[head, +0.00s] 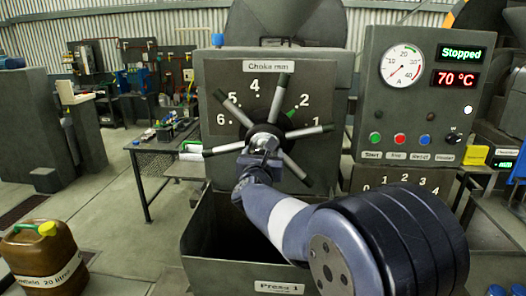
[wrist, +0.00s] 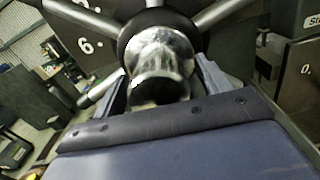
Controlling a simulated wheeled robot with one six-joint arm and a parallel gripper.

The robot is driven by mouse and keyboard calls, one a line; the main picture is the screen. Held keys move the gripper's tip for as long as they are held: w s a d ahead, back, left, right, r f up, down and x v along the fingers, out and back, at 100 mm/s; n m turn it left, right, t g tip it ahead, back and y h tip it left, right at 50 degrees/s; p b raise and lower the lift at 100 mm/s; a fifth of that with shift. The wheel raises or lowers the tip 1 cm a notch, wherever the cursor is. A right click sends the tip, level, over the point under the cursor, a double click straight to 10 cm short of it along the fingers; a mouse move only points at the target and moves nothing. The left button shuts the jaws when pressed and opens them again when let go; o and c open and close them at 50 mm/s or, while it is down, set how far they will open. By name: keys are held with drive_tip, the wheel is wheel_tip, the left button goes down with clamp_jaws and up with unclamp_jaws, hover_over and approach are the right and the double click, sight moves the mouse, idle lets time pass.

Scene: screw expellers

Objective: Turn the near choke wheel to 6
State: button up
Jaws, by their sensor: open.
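The near choke wheel (head: 308,132) stands on a grey panel headed "Choke mm", below an arc of numbers from 1 to 6. A green pointer (head: 291,112) by the hub points up and right toward the 2. The 3 is hidden, seemingly behind the upper spoke. My gripper (head: 262,150) is in front of the hub. In the wrist view my open fingers (wrist: 160,88) stand either side of a shiny metal hub end (wrist: 162,55). I cannot tell whether they touch it.
An open dark bin (head: 200,235) labelled "Press 1" lies below the wheel. A control panel (head: 420,90) at right has a gauge and displays reading "Stopped" and 70 °C. A brown jerrycan (head: 40,258) stands at lower left. A small table (head: 150,145) is behind left.

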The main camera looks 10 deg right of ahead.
drive_tip(key=shift+w, duration=0.2)
drive_tip(key=c, duration=1.4)
drive_tip(key=shift+d, duration=0.1)
